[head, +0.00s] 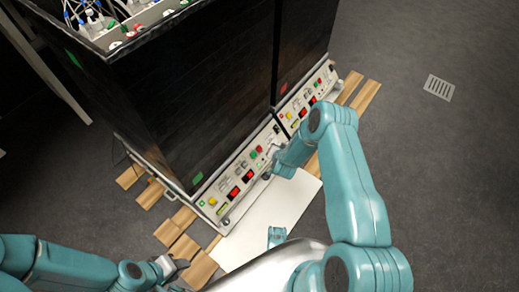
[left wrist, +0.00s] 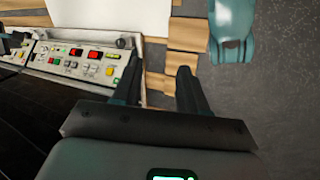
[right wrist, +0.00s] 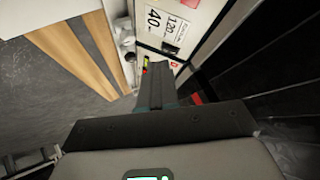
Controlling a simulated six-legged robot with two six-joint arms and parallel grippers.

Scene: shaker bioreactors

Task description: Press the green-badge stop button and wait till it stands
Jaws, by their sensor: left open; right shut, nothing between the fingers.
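The left black cabinet carries a green badge (head: 197,178) above a white control panel (head: 222,184). The panel has a yellow button (head: 212,201), red displays and small green and red buttons (head: 256,152) near its right end. The panel also shows in the left wrist view (left wrist: 85,60). My right gripper (head: 269,158) is shut and empty, close to the panel's right end; contact cannot be told. In the right wrist view its fingertips (right wrist: 155,68) point at a panel face with printed labels. My left gripper (head: 175,266) is open and empty, low left, away from the panel.
A second cabinet with a red badge (head: 284,87) and a similar panel (head: 305,100) adjoins on the right. A white board (head: 265,215) and wooden slats (head: 182,220) lie before the cabinets. Tubes and bottles show on top. Grey floor with a drain (head: 439,88) is clear at right.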

